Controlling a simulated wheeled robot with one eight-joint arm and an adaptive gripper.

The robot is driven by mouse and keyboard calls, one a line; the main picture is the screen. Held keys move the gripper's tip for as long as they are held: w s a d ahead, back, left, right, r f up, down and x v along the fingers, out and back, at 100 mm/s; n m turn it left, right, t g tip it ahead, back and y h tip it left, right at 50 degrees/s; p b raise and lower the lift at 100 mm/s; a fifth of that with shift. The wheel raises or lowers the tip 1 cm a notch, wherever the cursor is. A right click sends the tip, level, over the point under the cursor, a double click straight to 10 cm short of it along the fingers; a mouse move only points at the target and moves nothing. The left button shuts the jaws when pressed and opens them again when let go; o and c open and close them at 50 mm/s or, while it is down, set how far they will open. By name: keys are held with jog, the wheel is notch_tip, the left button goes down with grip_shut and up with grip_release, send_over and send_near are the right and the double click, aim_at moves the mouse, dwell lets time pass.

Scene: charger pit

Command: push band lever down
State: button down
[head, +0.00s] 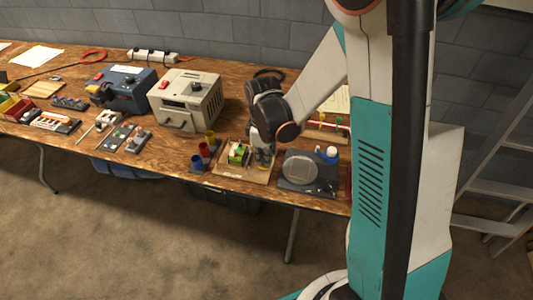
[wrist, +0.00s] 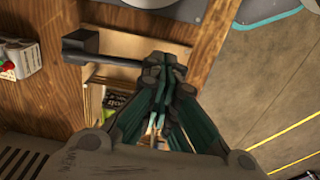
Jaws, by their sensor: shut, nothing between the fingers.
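My gripper (head: 263,157) reaches down over the right side of a wooden board near the table's front edge. A small green and yellow item (head: 239,153) lies on the board, just left of my gripper. In the wrist view my gripper (wrist: 164,75) is shut, its fingers together and empty. A dark bar with a square block at its end (wrist: 82,43), which looks like the band lever, runs from the left toward the fingertips. Its right end is hidden at the fingers, and I cannot tell whether they touch it. I cannot make the lever out in the head view.
Blue, red and yellow cups (head: 204,150) stand left of the board (head: 228,173). A beige box (head: 186,98) stands behind left. The floor in front is clear.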

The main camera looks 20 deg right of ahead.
jog(key=shift+f+b, duration=0.65)
jog(key=shift+f, duration=0.4)
jog(key=shift+r, duration=0.1)
jog(key=shift+r+p, duration=2.85)
jog(key=shift+r, duration=1.1)
jog(key=shift+r, duration=0.35)
jog(key=s+r+m+t, duration=0.7)
jog(key=s+r+m, duration=0.3)
jog(key=s+r, duration=0.5)
notch_tip(320, 180, up, 4)
jog(key=shift+f+m, duration=0.2)
jog(key=shift+m, duration=0.2)
